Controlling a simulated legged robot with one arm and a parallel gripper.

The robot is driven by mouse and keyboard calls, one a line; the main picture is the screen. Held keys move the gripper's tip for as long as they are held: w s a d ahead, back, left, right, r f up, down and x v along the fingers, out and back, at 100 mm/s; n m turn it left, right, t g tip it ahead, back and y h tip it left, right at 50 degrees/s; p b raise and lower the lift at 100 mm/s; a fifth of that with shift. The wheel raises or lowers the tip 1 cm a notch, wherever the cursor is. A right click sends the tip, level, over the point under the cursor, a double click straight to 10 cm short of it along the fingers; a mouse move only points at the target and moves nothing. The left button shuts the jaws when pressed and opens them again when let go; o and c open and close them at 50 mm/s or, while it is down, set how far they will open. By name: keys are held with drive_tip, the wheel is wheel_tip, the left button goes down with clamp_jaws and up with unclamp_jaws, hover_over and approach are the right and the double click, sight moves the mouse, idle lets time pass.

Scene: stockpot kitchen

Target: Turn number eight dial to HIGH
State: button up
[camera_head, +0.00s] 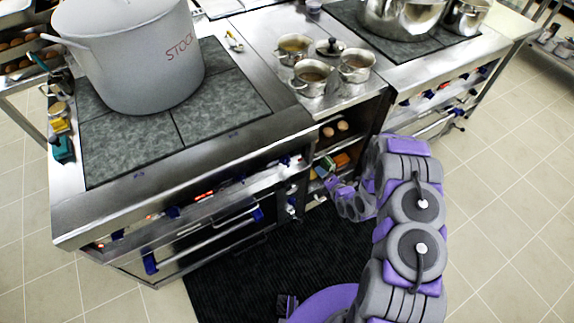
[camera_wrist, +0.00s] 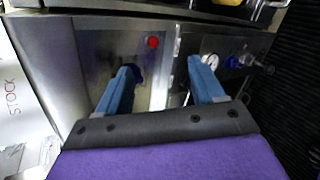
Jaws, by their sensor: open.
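My gripper (camera_wrist: 161,66) is open in the wrist view, with its two blue fingers spread and nothing visible between them. A dark blue dial (camera_wrist: 138,74) on the steel panel shows just behind the left fingertip; I cannot tell whether they touch. A second blue dial (camera_wrist: 236,62) is to the right of the right finger, beside a white round face (camera_wrist: 211,60). No dial number or HIGH mark is readable, so I cannot tell which is number eight. In the head view my gripper (camera_head: 318,184) is low near the stove's right front corner, its fingertips unclear.
A stockpot (camera_head: 140,60) marked STOCK stands on the near stove (camera_head: 240,145). A red light (camera_wrist: 153,42) is on the panel. Small pots (camera_head: 310,77) stand on the counter between stoves. Shelves below it hold food. A black mat (camera_head: 265,265) covers the floor in front.

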wheel_tip(320, 180, down, 2)
drive_tip(key=s+a+n+t+y, duration=0.1)
drive_tip(key=s+a, duration=0.2)
drive_tip(key=n+t+y+p, duration=0.1)
drive_tip(key=n+t+y, duration=0.1)
drive_tip(key=t, duration=0.2)
approach(289, 165)
drive_tip(key=x, duration=0.7)
drive_tip(key=shift+w+a+f+b, duration=0.1)
drive_tip(key=shift+w+a+b, duration=0.1)
drive_tip(key=shift+a+b, duration=0.15)
drive_tip(key=shift+w+a, duration=0.15)
drive_tip(key=shift+w, duration=0.7)
drive_tip(key=shift+w+a, duration=0.1)
drive_tip(key=shift+a, duration=0.15)
drive_tip(key=shift+m, duration=0.3)
drive_tip(key=c, duration=1)
